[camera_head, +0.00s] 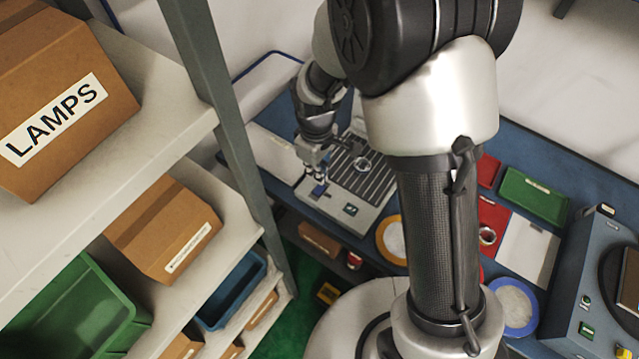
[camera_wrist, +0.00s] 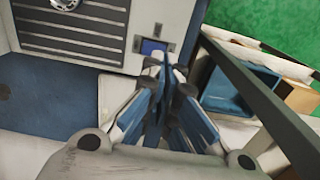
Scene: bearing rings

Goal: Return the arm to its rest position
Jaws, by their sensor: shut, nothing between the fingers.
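My arm rises through the middle of the head view and bends down at the left to my gripper (camera_head: 317,188). The gripper points down near the left front part of a grey slotted machine (camera_head: 346,213); I cannot tell its exact height. In the wrist view the blue-padded fingers of my gripper (camera_wrist: 164,62) meet, shut and empty. A metal ring (camera_head: 362,164) lies on the slotted top; part of it shows at the wrist view's top edge (camera_wrist: 65,3). Another ring (camera_head: 487,236) sits on a red mat at the right. My arm hides part of the bench.
A shelf rack stands close at the left, its grey post (camera_head: 222,120) near my gripper. It holds a LAMPS box (camera_head: 75,80), other cartons, a green bin (camera_head: 85,310) and a blue bin (camera_head: 232,290). A blue-grey machine (camera_head: 580,270) stands at the right.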

